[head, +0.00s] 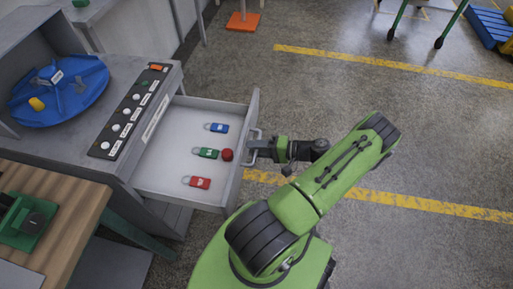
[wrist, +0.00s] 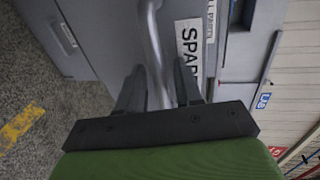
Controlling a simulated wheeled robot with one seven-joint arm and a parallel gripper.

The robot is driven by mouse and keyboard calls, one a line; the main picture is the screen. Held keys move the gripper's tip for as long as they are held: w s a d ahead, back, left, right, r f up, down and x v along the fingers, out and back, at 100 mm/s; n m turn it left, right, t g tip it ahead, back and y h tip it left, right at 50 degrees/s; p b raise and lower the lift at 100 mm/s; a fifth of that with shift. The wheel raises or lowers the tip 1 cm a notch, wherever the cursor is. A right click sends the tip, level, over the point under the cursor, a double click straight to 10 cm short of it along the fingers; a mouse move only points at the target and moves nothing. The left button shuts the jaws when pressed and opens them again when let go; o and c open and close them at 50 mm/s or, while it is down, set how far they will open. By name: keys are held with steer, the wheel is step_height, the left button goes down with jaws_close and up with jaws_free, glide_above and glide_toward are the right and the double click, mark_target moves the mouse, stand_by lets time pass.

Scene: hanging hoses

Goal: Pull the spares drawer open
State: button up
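The spares drawer (head: 170,185) is pulled well out of the grey cabinet, its light inside showing. Its front (head: 243,155) bears a looped metal handle (head: 256,132). My gripper (head: 258,149) is at this handle, coming from the right. In the wrist view, the handle bar (wrist: 152,45) passes between my two fingers (wrist: 160,85), with a gap showing beside it, so the fingers look open around it. A label beginning "SPA" (wrist: 189,47) is on the drawer front. The fingers' exact contact with the bar is hidden in the head view.
Inside the drawer lie a blue padlock-like tag (head: 217,128), a green one (head: 206,153), a red one (head: 197,183) and a red ball (head: 227,155). A button panel (head: 130,110) and a blue round tray (head: 75,100) are on the cabinet.

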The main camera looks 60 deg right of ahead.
steer(key=p+v, duration=0.1)
steer(key=v, duration=1.4)
steer(key=shift+s, duration=0.4)
